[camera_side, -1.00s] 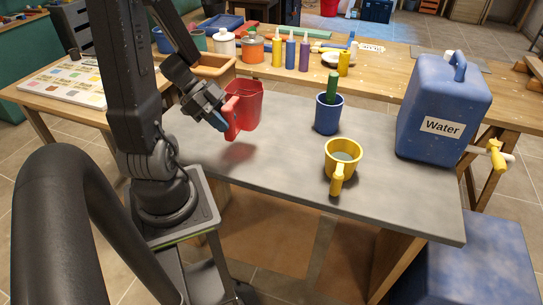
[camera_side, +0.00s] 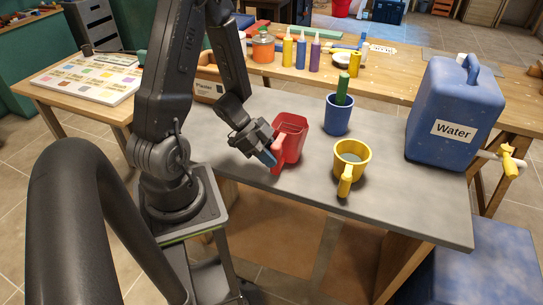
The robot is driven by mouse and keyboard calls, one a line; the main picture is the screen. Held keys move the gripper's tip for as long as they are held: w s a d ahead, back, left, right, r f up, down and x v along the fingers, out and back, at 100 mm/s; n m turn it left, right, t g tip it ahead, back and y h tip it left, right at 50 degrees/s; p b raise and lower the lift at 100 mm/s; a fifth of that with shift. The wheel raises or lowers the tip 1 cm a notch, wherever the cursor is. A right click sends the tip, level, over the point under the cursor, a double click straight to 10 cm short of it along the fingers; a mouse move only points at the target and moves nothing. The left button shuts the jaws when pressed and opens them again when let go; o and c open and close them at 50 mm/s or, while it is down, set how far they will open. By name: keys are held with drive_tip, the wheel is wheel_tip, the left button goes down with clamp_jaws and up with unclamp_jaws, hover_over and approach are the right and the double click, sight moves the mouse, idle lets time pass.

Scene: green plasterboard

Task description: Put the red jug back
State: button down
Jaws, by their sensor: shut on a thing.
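The red jug (camera_side: 291,136) is upright at the grey worktop, left of the yellow jug (camera_side: 351,161). My gripper (camera_side: 272,158) is shut on the red jug's handle, on its near-left side. The jug's base is at or just above the worktop; I cannot tell whether it touches. The yellow jug stands upright with its handle toward the camera and something greyish inside.
A blue cup (camera_side: 338,119) with a green stick-like thing stands behind the yellow jug. A large blue water container (camera_side: 452,105) with a yellow tap (camera_side: 510,160) is at the right. The grey worktop's (camera_side: 400,212) front is clear.

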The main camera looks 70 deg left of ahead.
drive_tip(key=shift+f, duration=0.35)
drive_tip(key=c, duration=0.8)
unclamp_jaws()
drive_tip(key=shift+c, duration=0.2)
drive_tip(key=v, duration=1.4)
drive_tip(key=shift+w, duration=0.1)
idle(0.3)
